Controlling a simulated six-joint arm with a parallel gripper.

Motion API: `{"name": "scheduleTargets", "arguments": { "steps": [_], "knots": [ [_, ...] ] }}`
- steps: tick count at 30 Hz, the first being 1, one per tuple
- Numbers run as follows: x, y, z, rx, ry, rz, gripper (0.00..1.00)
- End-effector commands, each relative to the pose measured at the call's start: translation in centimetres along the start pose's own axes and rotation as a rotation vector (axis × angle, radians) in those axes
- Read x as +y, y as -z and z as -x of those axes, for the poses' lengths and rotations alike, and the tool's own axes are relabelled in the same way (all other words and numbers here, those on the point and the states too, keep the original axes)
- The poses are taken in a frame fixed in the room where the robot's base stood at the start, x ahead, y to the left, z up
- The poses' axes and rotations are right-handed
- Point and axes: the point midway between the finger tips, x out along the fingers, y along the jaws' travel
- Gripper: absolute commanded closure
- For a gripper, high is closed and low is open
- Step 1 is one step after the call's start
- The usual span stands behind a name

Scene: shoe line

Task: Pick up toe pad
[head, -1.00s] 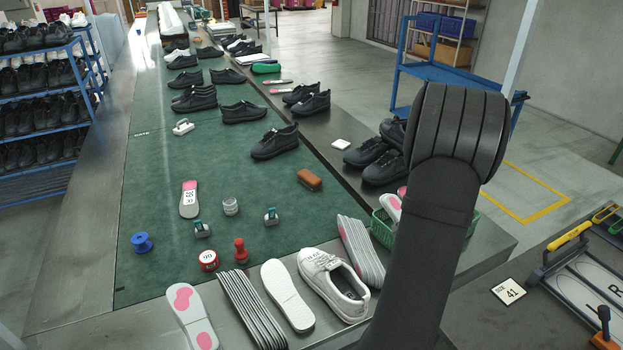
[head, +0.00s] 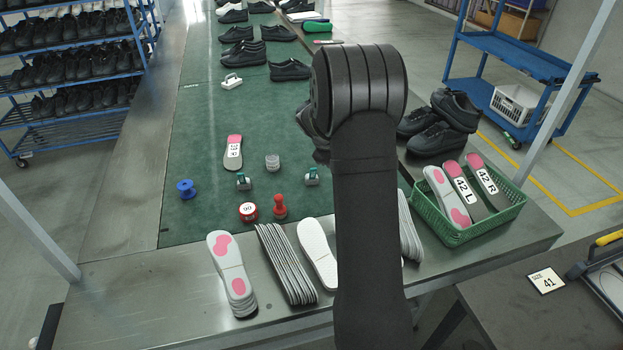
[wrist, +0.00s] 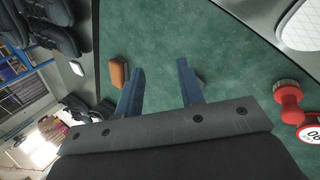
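I cannot tell for sure which thing is the toe pad. Pink pads show at the toe and heel of the white insoles in a stack (head: 232,273) at the left of the bench. A single insole with a pink end and a label (head: 233,153) lies on the green mat. Insoles with pink ends (head: 460,188) stand in the green basket. In the wrist view my gripper (wrist: 160,78) is open, its two blue fingers apart with only green mat between them. In the head view my black arm hides the gripper.
A brown brush (wrist: 118,72) lies beside one finger; a partly hidden object is behind the other. A red stamp (head: 280,206), red tape roll (head: 248,211) and blue spool (head: 186,189) stand on the mat (head: 200,125). The green basket (head: 470,232) is at right.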

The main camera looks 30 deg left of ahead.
Motion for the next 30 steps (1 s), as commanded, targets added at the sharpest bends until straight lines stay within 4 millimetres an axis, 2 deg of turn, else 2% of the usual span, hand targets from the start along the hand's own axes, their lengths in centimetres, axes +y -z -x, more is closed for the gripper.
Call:
{"name": "scheduleTargets", "arguments": {
  "steps": [1,3,6,9,12,14,17,24,30],
  "knots": [
    [-1.1,2.7,1.3,0.02,-0.013,0.132,0.65],
    [-2.4,5.5,2.7,0.036,-0.031,0.299,0.65],
    [-3.9,8.3,4.4,0.053,-0.055,0.485,0.65],
    [-4.9,10.0,5.5,0.061,-0.07,0.602,0.65],
    [-5.3,10.8,5.8,0.064,-0.077,0.655,0.65],
    [-5.4,10.9,5.3,0.064,-0.078,0.666,0.65],
    [-5.3,11.0,3.6,0.061,-0.076,0.666,0.65],
    [-5.0,11.3,-1.7,0.061,-0.075,0.663,0.65],
    [-4.7,11.6,-5.1,0.062,-0.077,0.663,0.65]
  ]
}}
